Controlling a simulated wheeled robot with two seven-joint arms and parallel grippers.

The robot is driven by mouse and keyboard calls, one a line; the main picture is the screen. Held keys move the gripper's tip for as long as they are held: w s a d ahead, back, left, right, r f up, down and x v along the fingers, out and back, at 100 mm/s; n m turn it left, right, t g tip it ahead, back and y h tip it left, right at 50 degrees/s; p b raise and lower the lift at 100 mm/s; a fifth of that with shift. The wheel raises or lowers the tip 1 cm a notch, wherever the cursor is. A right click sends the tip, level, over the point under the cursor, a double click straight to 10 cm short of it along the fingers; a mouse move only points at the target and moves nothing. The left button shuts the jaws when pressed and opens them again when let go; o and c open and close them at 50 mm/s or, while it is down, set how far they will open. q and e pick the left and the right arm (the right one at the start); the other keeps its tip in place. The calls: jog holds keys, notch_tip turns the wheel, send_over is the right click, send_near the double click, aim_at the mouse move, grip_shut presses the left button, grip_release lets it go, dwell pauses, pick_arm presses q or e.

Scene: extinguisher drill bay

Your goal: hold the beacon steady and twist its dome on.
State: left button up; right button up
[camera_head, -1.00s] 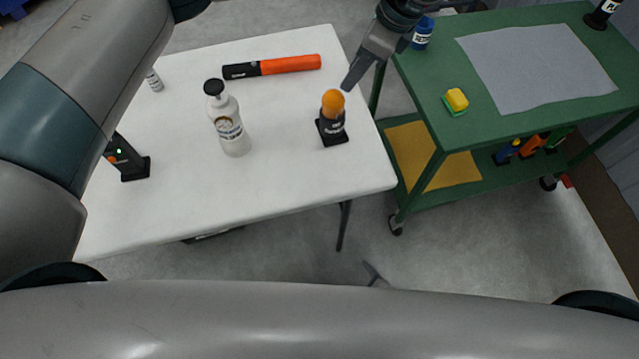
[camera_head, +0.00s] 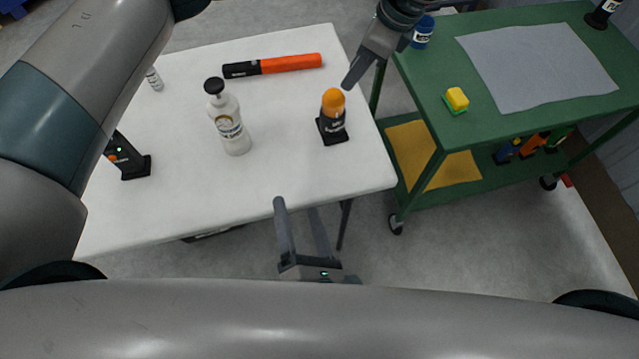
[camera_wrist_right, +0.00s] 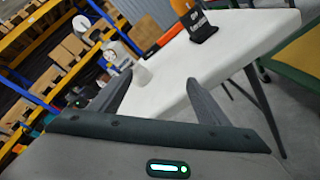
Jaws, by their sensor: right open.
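The beacon (camera_head: 332,126) stands upright near the right end of the white table, with a black body on a square black foot. Its orange dome (camera_head: 333,101) sits on top; whether it is threaded on I cannot tell. In the right wrist view the beacon body (camera_wrist_right: 201,25) is at the top, with the dome cut off by the frame edge. My left gripper (camera_head: 350,80) is just above and behind the dome, seen edge-on, so its opening is unclear. My right gripper (camera_head: 298,208) is open and empty in front of the table's near edge, apart from the beacon.
A white pump bottle (camera_head: 230,122) stands left of the beacon. An orange and black baton (camera_head: 272,66) lies behind. A black device (camera_head: 127,158) and a small bottle (camera_head: 154,80) are at the left. A green cart (camera_head: 440,130) stands to the right. The table's front middle is clear.

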aim_at(331, 124)
jog(key=shift+w+d+f+n+t+h, duration=0.1)
jog(key=shift+w+d+n+t+h, duration=0.25)
jog(key=shift+w+d+n+h, duration=0.45)
jog(key=shift+w+d+r+n+t+h, duration=0.1)
jog(key=shift+w+d+n+t+h, duration=0.35)
jog(key=shift+w+n+h, duration=0.8)
jog(key=shift+w+d+f+n+t+h, duration=0.1)
jog(key=shift+w+d+n+t+h, duration=0.35)
jog(key=shift+w+h, duration=1)
jog(key=shift+w+d, duration=0.15)
jog(key=shift+w, duration=0.05)
jog(key=w, duration=0.5)
jog(key=w+d, duration=0.1)
jog(key=w, duration=1.1)
jog(key=shift+d, duration=0.4)
